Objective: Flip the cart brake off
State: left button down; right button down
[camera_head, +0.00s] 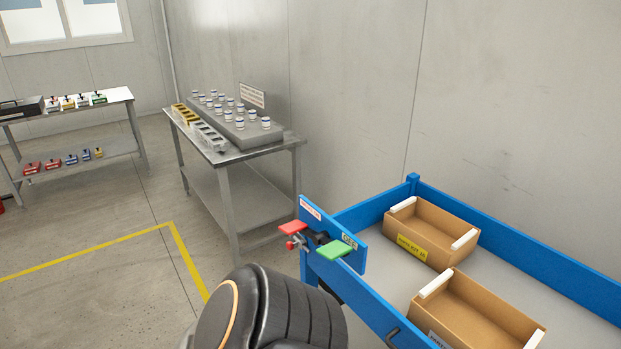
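The blue cart (583,284) stands at the lower right with a grey bed. On its near-left corner is a blue plate (327,225) with a red-lettered label at its left end and a green label at its right end. The brake in front of it has a red pedal (293,228) on the left and a green pedal (334,250) on the right. A small red-tipped metal piece (296,243) sits just under the red pedal. A dark link of my arm fills the bottom middle, below and left of the pedals. I see no gripper fingers.
Two open brown boxes (432,231) (487,312) with white handles stand on the cart. A metal table (250,148) with white-capped jars is behind, left of the cart. A shelf table (119,95) stands far left. Yellow-lined floor (100,246) is clear.

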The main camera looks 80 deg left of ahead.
aim_at(332, 250)
jog(key=u, duration=2.55)
jog(key=j, duration=0.2)
jog(key=i+j, duration=0.15)
jog(key=j, duration=0.1)
